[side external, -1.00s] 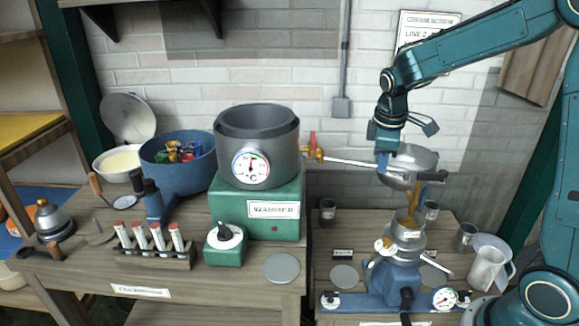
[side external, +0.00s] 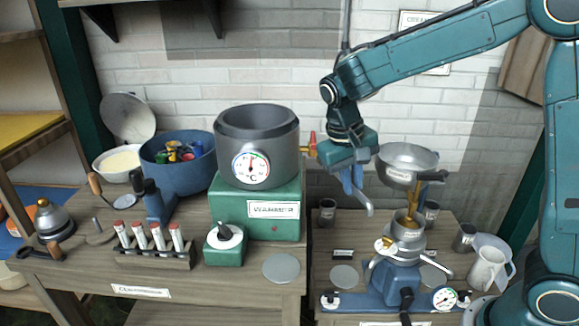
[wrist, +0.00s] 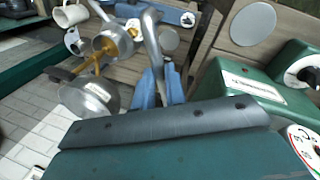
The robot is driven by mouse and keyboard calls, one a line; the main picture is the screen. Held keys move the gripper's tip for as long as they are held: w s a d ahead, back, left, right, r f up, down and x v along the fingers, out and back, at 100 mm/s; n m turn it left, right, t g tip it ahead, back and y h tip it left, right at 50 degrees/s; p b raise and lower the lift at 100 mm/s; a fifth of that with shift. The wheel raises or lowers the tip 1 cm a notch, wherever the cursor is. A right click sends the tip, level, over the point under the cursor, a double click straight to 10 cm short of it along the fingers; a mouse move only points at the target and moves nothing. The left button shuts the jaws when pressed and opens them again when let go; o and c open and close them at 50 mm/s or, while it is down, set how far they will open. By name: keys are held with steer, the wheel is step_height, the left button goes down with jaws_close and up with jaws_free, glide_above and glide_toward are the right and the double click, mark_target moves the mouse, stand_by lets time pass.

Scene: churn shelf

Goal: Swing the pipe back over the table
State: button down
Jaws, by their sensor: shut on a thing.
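The silver pipe (side external: 365,203) runs from the warmer's tap (side external: 311,146), with its bent outlet end pointing down. The bowl (wrist: 88,97) is apart from the pipe.
The warmer (side external: 257,205) carries a grey pot with a dial. A grey disc (side external: 281,267) lies at the left table's corner.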

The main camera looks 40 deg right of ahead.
steer(key=w+a+m+g+y, duration=0.1)
steer(key=w+a+m, duration=0.6)
steer(key=m, duration=0.1)
steer(key=shift+w+a, duration=0.3)
steer(key=shift+r, duration=0.1)
stand_by(0.3)
steer(key=c, duration=1.4)
jaws_free()
steer(key=shift+c, duration=0.2)
steer(key=shift+s, duration=0.2)
